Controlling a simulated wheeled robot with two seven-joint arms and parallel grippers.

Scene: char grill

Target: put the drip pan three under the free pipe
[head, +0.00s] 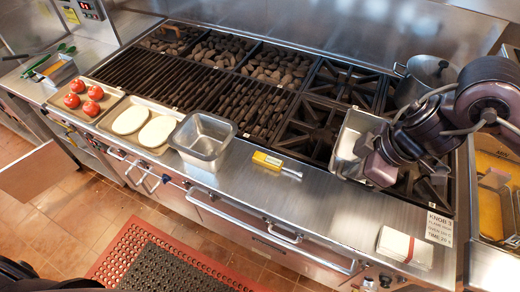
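A deep square steel pan (203,137) stands upright on the steel front ledge, left of the middle. A second, shallower-looking steel pan (345,150) is at the right, over the burners, partly hidden by my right arm. My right gripper (377,166) is at that pan's right side, and its fingers are not clear enough to show whether they hold the rim. I cannot read a number on either pan. No pipe with a free end can be made out. My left gripper is not in view; only dark parts of me show at the lower left.
The char grill (185,80) and burners (315,125) fill the middle. Trays with tomatoes (80,97) and pale flat slabs (143,124) lie left. A yellow-handled tool (268,160), a sign (438,228) and a white cloth (405,247) lie on the ledge. A pot (424,78) stands back right.

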